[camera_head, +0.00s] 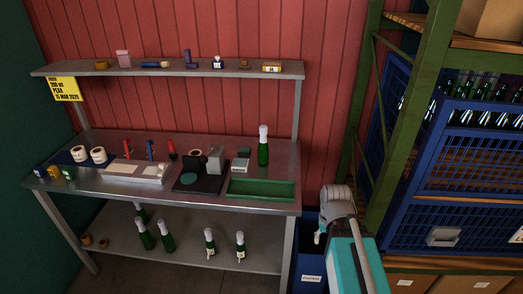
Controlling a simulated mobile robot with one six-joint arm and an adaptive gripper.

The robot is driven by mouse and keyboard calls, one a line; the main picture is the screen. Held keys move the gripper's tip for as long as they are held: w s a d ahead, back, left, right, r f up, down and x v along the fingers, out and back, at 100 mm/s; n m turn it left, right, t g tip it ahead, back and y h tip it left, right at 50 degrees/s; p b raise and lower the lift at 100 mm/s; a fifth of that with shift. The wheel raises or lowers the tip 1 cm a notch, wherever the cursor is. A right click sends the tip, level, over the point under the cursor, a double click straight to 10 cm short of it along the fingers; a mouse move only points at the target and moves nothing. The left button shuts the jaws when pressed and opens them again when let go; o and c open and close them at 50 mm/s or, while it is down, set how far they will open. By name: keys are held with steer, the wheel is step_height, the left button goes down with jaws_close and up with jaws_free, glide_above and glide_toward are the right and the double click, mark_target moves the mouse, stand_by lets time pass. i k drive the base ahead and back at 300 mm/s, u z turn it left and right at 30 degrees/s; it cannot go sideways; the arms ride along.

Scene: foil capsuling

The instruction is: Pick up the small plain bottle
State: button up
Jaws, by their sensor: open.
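A green bottle with a white top and no visible label (263,152) stands upright on the metal bench, behind the right end of the green tray. On the lower shelf, two green bottles with white tops and no clear label stand at the left (145,239) (167,242). Another is partly hidden behind them. Two bottles with pale labels (210,245) (240,247) stand further right. I cannot tell which is the small plain one. My arm shows right of the bench, apart from all bottles; I cannot make out gripper fingers.
The bench holds a green tray (262,197), a black press-like device (190,190), rolls (98,155) and small tools. A narrow upper shelf (220,71) overhangs the back. A blue bin (309,258) and green-posted rack with blue crates (440,205) stand to the right.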

mark_target(263, 149)
steer(key=u, duration=0.05)
steer(key=i, duration=0.9)
steer(key=z, duration=0.05)
